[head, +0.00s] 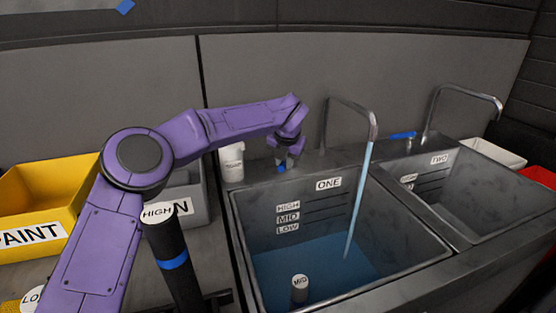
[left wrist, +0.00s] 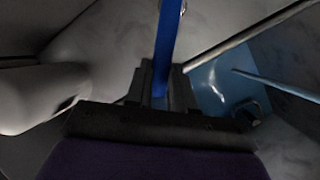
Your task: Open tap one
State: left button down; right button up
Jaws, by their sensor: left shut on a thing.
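Tap one (head: 352,105) is a bent metal spout over the sink marked ONE (head: 328,184). A stream of water (head: 358,200) runs from it into that sink, where blue water (head: 310,272) covers the bottom, below the LOW mark. My left gripper (head: 287,165) is at the back rim of the sink, left of the spout. It is shut on a blue handle (left wrist: 170,35), which shows between the fingers in the left wrist view; in the head view the gripper mostly hides it. My right gripper is not in view.
A white bottle (head: 231,162) stands just left of my left gripper. A yellow PAINT bin (head: 40,195) is at the left.

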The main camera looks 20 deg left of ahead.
pick_arm(q)
jog(key=shift+r, duration=0.1)
dwell(0.3)
jog(key=c, duration=1)
grip_release()
jog(key=shift+o, duration=0.2)
jog(key=v, duration=1)
jog(key=shift+r+b, duration=0.2)
jog(key=shift+b, duration=0.15)
